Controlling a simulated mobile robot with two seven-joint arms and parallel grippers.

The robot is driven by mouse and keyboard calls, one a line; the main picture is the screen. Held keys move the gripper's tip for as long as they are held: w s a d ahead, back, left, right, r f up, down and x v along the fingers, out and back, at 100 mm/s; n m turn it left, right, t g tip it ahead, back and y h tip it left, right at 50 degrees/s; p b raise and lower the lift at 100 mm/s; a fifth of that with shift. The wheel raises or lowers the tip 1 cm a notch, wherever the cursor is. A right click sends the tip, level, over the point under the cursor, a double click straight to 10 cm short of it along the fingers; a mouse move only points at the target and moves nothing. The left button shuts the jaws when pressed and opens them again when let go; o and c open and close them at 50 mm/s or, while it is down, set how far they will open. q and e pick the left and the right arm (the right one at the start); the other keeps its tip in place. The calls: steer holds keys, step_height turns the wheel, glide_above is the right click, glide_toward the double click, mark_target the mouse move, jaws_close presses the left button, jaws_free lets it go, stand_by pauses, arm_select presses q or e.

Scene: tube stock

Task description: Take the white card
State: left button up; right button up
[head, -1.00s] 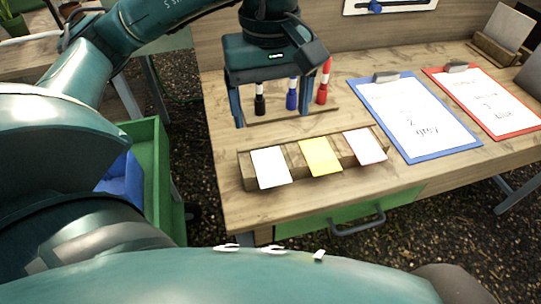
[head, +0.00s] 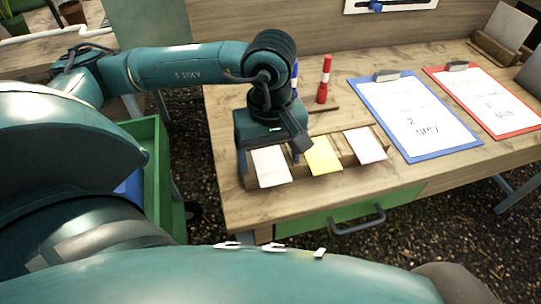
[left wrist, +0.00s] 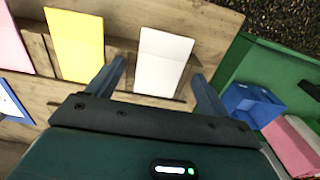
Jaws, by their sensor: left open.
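The white card (head: 271,167) leans in the left slot of a wooden card rack (head: 250,184) near the table's front left. It also shows in the left wrist view (left wrist: 163,62), beyond and between the two fingers. My left gripper (left wrist: 162,72) is open and empty, with one finger to each side of the white card's lower part in that view. In the head view the left gripper (head: 268,155) is just over the card's upper end and hides part of the rack. I cannot tell whether a finger touches the card. My right gripper is not in view.
A yellow card (head: 323,155) and a pink card (head: 366,145) stand in the rack to the right. Markers, including a red one (head: 324,79), stand behind. A blue clipboard (head: 418,149) and a red clipboard (head: 515,128) lie to the right. A green bin (head: 150,135) is at left.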

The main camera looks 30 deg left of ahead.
arm_select(q)
steer(key=shift+f, duration=0.2)
steer(key=c, duration=1.1)
steer(key=shift+o, duration=0.2)
steer(key=shift+r, duration=0.1)
